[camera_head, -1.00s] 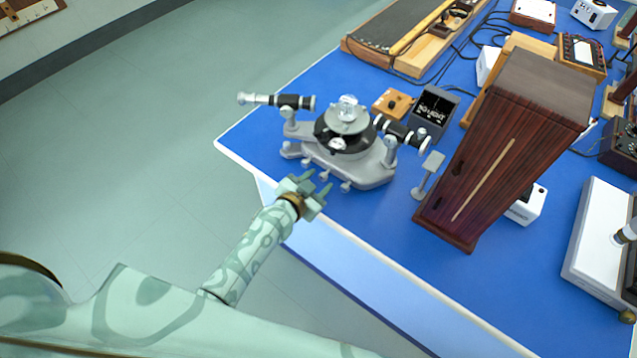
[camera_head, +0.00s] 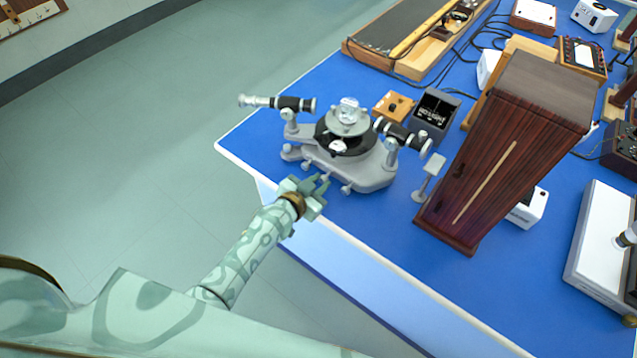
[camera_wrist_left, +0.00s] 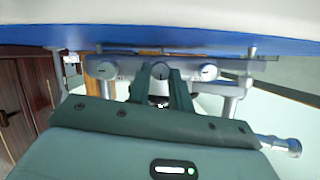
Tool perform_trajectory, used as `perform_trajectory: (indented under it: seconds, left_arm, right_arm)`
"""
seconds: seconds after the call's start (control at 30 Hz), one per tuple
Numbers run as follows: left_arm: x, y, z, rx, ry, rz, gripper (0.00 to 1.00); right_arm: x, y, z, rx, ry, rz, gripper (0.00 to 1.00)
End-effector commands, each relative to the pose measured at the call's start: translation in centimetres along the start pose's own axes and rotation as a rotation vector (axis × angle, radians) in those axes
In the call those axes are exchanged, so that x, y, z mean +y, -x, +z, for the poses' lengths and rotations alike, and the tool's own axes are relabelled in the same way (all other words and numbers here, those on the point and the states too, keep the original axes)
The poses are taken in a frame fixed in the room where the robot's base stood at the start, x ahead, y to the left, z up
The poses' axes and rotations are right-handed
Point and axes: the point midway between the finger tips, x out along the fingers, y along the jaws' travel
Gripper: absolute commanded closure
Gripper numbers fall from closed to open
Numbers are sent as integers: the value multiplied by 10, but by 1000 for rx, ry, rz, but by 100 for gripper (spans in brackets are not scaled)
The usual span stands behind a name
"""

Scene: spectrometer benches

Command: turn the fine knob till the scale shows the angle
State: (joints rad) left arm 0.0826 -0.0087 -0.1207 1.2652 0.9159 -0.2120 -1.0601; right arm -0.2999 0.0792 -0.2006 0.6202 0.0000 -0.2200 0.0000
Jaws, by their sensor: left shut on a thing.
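The grey spectrometer (camera_head: 375,176) stands near the left corner of the blue-topped bench. It has a dark round disc (camera_head: 328,132) in its middle, and any scale reading is too small to read. Small knobs line its front edge. My left gripper (camera_head: 322,181) reaches in from the front and is shut on the middle knob. In the left wrist view this fine knob (camera_wrist_left: 160,70) sits between the two fingers, with a knob on each side, left (camera_wrist_left: 107,70) and right (camera_wrist_left: 208,72). My right gripper is not in view.
A small stand with a pale plate (camera_head: 433,163) and a tall dark wooden box (camera_head: 500,160) stand right of the spectrometer. Behind it are a small wooden block (camera_head: 393,105) and a dark box with pale markings (camera_head: 434,112). The floor left of the bench is clear.

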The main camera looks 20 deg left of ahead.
Motion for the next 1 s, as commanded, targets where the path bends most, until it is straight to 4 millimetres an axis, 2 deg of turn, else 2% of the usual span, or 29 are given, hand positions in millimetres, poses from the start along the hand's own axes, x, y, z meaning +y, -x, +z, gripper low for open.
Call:
perform_trajectory:
  seconds: [0.37,1.0]
  left_arm:
    - [-3,-1,4,-2,272,117,100]
    - [-7,-4,10,-5,769,320,100]
  right_arm:
    - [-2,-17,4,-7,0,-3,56]
    - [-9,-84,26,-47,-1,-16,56]
